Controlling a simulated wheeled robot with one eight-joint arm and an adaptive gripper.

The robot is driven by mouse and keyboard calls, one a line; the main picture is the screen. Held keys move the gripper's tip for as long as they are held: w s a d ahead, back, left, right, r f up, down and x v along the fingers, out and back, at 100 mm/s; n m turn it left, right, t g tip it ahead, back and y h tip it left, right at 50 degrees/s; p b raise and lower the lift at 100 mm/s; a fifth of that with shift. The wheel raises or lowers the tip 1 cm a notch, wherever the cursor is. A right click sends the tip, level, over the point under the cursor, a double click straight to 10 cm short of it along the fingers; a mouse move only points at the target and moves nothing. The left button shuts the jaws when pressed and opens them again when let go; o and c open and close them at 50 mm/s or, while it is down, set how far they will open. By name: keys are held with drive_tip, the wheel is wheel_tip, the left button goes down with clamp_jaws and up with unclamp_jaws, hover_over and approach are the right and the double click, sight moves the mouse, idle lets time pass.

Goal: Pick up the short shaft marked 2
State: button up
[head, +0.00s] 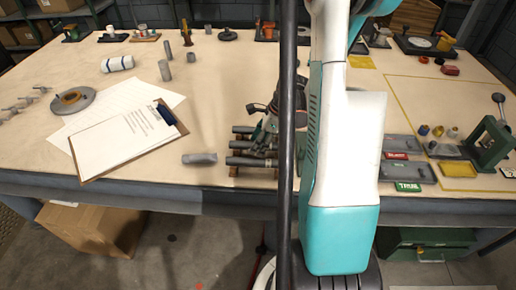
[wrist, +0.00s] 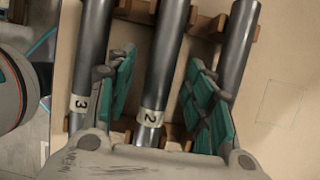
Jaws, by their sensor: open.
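The shaft marked 2 (wrist: 164,70) is a dark grey metal cylinder with a pale numbered band. It lies in a wooden rack (wrist: 203,27) between two other shafts. My gripper (wrist: 158,88) is open, with one teal-padded finger on each side of this shaft, in the gaps to its neighbours. I cannot tell whether the pads touch it. In the head view my gripper (head: 266,128) is over the rack, partly hidden by a dark pole.
The shaft marked 3 (wrist: 91,60) lies close on the left and an unlabelled-looking shaft (wrist: 237,50) close on the right. In the head view a loose grey cylinder (head: 199,158) lies left of the rack. A clipboard (head: 125,140) lies farther left. Bare tabletop lies behind the rack.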

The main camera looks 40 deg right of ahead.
drive_tip(key=shift+r, duration=0.1)
clamp_jaws()
wheel_tip(320, 180, up, 20)
drive_tip(key=p, duration=0.7)
idle(0.5)
